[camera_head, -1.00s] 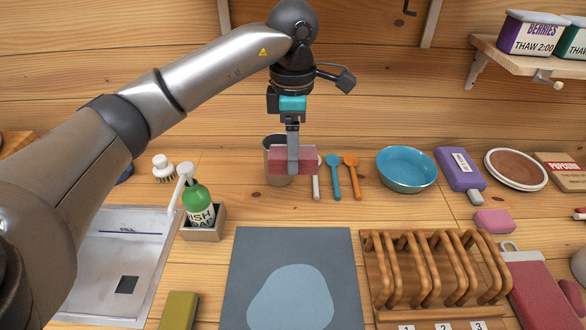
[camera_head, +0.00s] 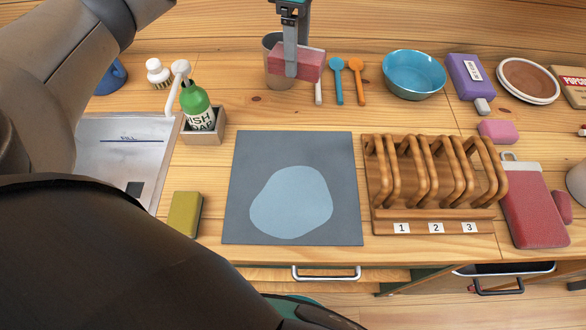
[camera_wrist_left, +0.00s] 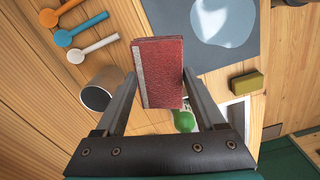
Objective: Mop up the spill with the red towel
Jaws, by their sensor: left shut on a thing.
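The spill (camera_head: 291,203) is a pale blue rounded patch on a dark grey square mat (camera_head: 240,165); it also shows in the left wrist view (camera_wrist_left: 225,22). The red towel (camera_head: 310,66) is a folded block with a pale stripe along one edge in the left wrist view (camera_wrist_left: 162,72). My left gripper (camera_head: 290,66) is shut on it, holding it up in front of a dark grey cup (camera_head: 276,80), behind the mat and apart from the spill. My right gripper is not in view.
A soap bottle (camera_head: 196,105), a green-yellow sponge (camera_head: 184,213) and a sink (camera_head: 115,155) are to the left. A blue bowl (camera_head: 414,75) and spoons (camera_head: 338,80) stand behind.

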